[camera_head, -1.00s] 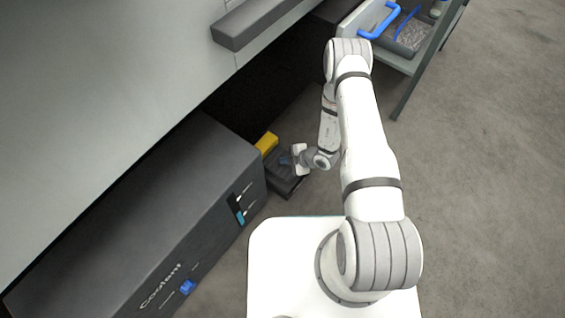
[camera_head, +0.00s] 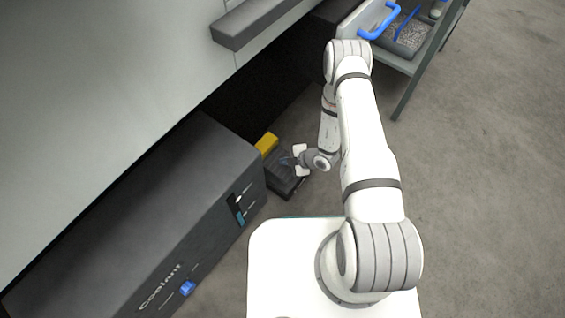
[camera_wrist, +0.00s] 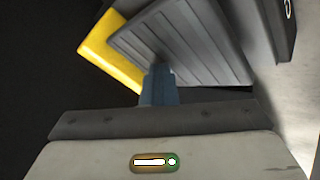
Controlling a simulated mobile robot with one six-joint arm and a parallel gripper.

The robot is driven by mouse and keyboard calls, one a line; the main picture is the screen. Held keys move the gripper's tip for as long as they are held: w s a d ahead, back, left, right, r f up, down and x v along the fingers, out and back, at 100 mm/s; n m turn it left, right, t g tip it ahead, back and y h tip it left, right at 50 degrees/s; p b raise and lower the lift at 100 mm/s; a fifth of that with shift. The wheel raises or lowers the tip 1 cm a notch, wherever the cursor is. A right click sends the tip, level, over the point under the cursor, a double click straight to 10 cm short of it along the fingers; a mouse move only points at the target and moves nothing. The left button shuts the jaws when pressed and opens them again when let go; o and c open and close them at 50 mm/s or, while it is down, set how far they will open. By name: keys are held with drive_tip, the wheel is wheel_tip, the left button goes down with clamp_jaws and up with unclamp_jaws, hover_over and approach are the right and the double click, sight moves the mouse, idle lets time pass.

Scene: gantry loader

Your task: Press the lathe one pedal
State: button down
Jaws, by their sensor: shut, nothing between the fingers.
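The foot pedal is a dark grey ribbed plate (camera_head: 284,182) with a yellow part (camera_head: 267,144) at its far left side. It sits low on the floor beside the machine. In the wrist view the ribbed plate (camera_wrist: 190,45) fills the upper middle, with the yellow part (camera_wrist: 105,50) to its left. My gripper (camera_head: 287,161) is over the pedal, its fingers shut and empty. In the wrist view the blue-grey fingertips (camera_wrist: 158,74) overlap the plate's near edge. I cannot tell whether they touch it. No label on the pedal is readable.
A dark box marked "Coolant" (camera_head: 130,215) stands left of the pedal, close to it. The grey machine body (camera_head: 90,80) overhangs from above left. A table with a tray and blue handle (camera_head: 378,22) stands at the upper right. The floor at right is clear.

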drive_tip(key=shift+r+p, duration=0.6)
drive_tip(key=shift+r, duration=0.4)
drive_tip(key=shift+r+p, duration=1.75)
drive_tip(key=shift+r, duration=0.75)
drive_tip(key=shift+r, duration=0.1)
